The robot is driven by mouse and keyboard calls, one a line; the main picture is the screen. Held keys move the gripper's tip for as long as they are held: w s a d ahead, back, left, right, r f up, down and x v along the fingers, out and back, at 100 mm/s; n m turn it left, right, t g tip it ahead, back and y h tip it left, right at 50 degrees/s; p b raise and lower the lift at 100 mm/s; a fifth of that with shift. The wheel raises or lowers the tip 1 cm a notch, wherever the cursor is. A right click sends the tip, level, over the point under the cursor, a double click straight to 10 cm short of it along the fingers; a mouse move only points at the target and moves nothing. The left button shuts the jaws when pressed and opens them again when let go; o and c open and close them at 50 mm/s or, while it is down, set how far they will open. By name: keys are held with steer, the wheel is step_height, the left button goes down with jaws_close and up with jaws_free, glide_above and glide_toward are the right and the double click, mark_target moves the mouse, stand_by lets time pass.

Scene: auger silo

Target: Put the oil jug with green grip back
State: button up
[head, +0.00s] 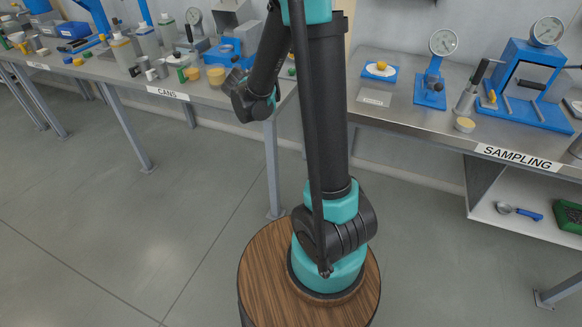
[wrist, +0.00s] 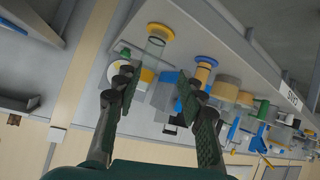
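I cannot surely pick out an oil jug with a green grip. In the wrist view, a green-topped item (wrist: 262,108) shows to the right of my fingers. My gripper (head: 250,95) hangs by the right end of the left bench. In the wrist view, the fingers of my gripper (wrist: 155,105) are spread apart with nothing held between them.
The left bench has a CANS label (head: 167,93) and holds several bottles and containers. The SAMPLING bench (head: 400,118) on the right carries blue gauge stands (head: 432,88) and a blue press (head: 530,80). A lower shelf holds a scoop (head: 518,211). The floor (head: 130,230) is clear.

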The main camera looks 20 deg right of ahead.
steer(key=s+d+f+g+y, duration=0.1)
steer(key=s+d+f+g, duration=0.15)
steer(key=s, duration=0.65)
steer(key=s+d+f+g+y, duration=0.1)
steer(key=s+d, duration=0.2)
steer(key=s, duration=0.6)
steer(key=s+a+f+n+g+y, duration=0.1)
steer(key=s+f, duration=0.1)
steer(key=s, duration=0.5)
steer(key=s+a+f+n+g+y, duration=0.1)
steer(key=s+a+f+g, duration=0.1)
steer(key=s, duration=0.6)
steer(key=shift+a+f+n+y, duration=0.2)
steer(key=shift+f+n+y, duration=0.1)
steer(key=shift+f+y, duration=0.15)
